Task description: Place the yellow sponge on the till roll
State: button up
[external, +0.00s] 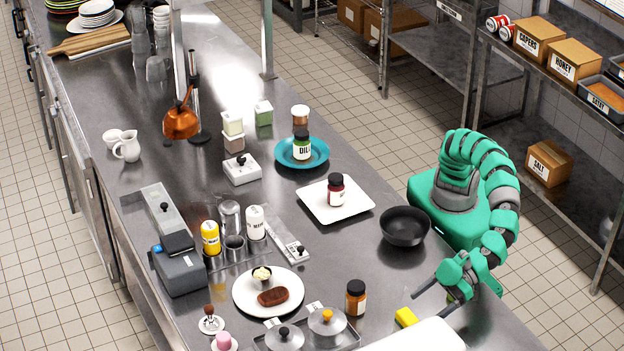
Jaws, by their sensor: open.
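The yellow sponge (406,317) lies on the steel counter near the front right, beside a large white board or tray (425,337) that is cut off by the bottom edge. My gripper (432,299) is open and empty, just to the right of and above the sponge in the picture, apart from it. I cannot clearly make out a till roll. A dark grey box-like machine (180,274), perhaps a receipt printer, stands at the counter's left edge.
A brown jar (355,298) stands left of the sponge. A black bowl (405,226) sits behind my gripper. A white plate (243,290) with food, a square white plate (357,213) with a jar, and a condiment caddy (240,258) crowd the middle.

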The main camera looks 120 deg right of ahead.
jog(key=shift+v, duration=2.45)
jog(key=w+d+r+h, duration=0.1)
jog(key=w+d+r, duration=0.2)
jog(key=d+r, duration=0.5)
jog(key=w+d+r+m+g, duration=0.1)
jog(key=w+d+r, duration=0.3)
jog(key=d, duration=0.8)
jog(key=w+d+r+h, duration=0.1)
jog(key=w+d+r, duration=0.1)
jog(key=d+r, duration=0.65)
jog(key=s+d+r+t, duration=0.1)
jog(key=s+d+r, duration=0.3)
jog(key=d, duration=0.4)
jog(key=s+d+r+t+y, duration=0.1)
jog(key=s+d+r, duration=0.3)
jog(key=d, duration=0.5)
jog(key=s+d+r+n+t+y, duration=0.1)
jog(key=s+d+r, duration=0.3)
jog(key=d+r, duration=0.4)
jog(key=shift+s+d, duration=0.3)
jog(key=shift+d, duration=0.2)
